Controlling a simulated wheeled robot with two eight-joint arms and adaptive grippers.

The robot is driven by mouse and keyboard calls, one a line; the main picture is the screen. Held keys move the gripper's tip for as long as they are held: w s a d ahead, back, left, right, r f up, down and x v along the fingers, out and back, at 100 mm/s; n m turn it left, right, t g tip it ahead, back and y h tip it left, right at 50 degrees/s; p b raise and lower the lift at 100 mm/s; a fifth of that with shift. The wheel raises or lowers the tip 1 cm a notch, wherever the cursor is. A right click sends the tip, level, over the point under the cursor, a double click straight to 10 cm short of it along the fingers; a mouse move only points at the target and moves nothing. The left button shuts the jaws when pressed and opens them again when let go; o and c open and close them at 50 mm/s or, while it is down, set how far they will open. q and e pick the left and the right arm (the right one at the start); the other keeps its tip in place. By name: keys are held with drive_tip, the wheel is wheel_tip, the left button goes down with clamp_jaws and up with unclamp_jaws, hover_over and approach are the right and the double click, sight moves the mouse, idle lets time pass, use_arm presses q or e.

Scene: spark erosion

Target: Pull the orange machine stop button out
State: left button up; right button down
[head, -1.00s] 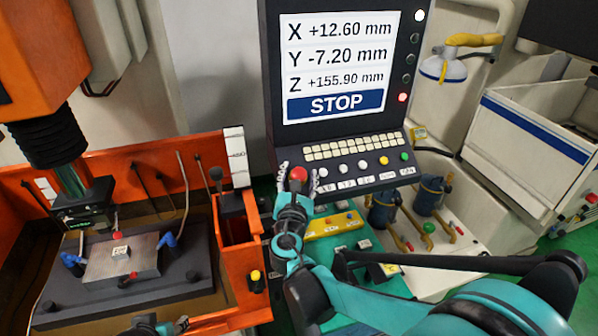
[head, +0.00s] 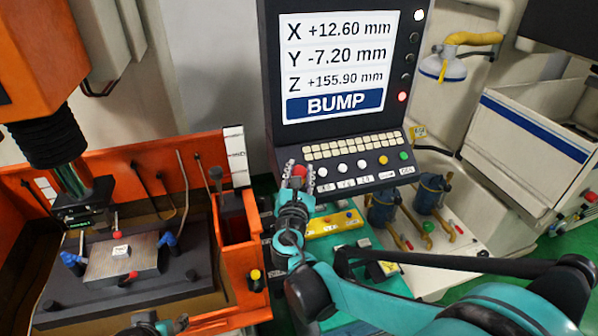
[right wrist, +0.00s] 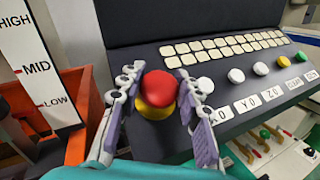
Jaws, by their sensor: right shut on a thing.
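The red mushroom stop button (head: 299,171) sits on a yellow base at the left end of the control panel below the screen. In the right wrist view the red button (right wrist: 157,88) stands between the two grey-purple fingers of my right gripper (right wrist: 158,92). My right gripper, also in the head view (head: 300,176), is shut on the button from both sides. The yellow base shows below the red cap. A small teal and dark part of my left gripper (head: 150,325) shows at the bottom edge of the head view; its fingers cannot be made out.
White, yellow and green buttons (right wrist: 262,68) stand right of the red one. The orange tank (head: 240,240) with a clamped metal block (head: 122,262) is at the left. A level scale (right wrist: 35,65) stands left of the panel.

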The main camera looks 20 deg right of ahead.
drive_tip(key=c, duration=1)
unclamp_jaws()
drive_tip(key=shift+r, duration=0.15)
drive_tip(key=shift+s, duration=0.2)
drive_tip(key=shift+s+a, duration=0.2)
drive_tip(key=shift+s, duration=0.05)
drive_tip(key=v, duration=1.1)
drive_tip(key=shift+s, duration=0.25)
